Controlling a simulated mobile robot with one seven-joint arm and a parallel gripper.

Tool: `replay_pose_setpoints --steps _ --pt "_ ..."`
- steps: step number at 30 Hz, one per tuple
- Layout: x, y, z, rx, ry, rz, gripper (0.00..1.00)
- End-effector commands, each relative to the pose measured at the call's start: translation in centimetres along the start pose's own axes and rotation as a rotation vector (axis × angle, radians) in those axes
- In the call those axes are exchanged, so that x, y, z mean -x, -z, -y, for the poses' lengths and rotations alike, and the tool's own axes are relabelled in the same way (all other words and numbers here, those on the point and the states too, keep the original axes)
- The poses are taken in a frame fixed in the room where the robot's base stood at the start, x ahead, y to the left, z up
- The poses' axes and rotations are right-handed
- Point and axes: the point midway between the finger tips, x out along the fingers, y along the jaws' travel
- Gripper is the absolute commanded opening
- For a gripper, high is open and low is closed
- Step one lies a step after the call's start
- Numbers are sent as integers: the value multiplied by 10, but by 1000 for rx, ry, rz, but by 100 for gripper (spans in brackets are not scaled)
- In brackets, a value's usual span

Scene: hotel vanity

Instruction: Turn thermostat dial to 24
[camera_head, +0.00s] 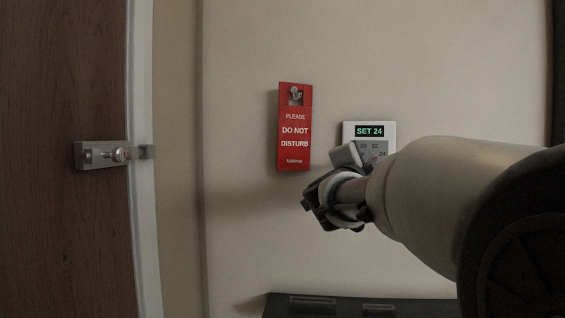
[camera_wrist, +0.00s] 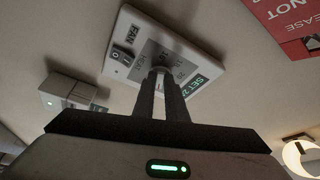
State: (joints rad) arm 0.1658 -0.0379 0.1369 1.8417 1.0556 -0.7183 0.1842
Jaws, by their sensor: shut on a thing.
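The thermostat (camera_head: 385,128) is a white panel on the wall with a display reading "SET 24" and a grey numbered dial face below it. In the wrist view the thermostat (camera_wrist: 205,58) appears tilted, with a FAN switch at its left end. My gripper (camera_wrist: 161,73) has its two fingers close together on the dial at the middle of the panel. The fingers hide most of the dial, so its pointer cannot be read clearly. In the head view my gripper (camera_head: 350,160) and arm cover the lower part of the thermostat.
A red "Please do not disturb" hanger (camera_head: 295,130) hangs on the wall just left of the thermostat. A door with a metal latch (camera_head: 100,154) is at far left. A dark surface (camera_head: 350,306) lies below. A small white box (camera_wrist: 70,92) with a green light shows in the wrist view.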

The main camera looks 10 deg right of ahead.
Motion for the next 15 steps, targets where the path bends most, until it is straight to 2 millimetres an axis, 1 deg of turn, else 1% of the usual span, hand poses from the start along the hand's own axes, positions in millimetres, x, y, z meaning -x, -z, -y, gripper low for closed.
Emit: replay_pose_setpoints --steps 1,2,3,5,15 --pt "-1 3 5 -1 9 -6 0" --pt "-1 3 5 -1 9 -6 13" --pt "-1 3 5 -1 9 -6 20" --pt "-1 3 5 -1 8 -6 30" --pt "-1 1 0 1 1 -3 30"
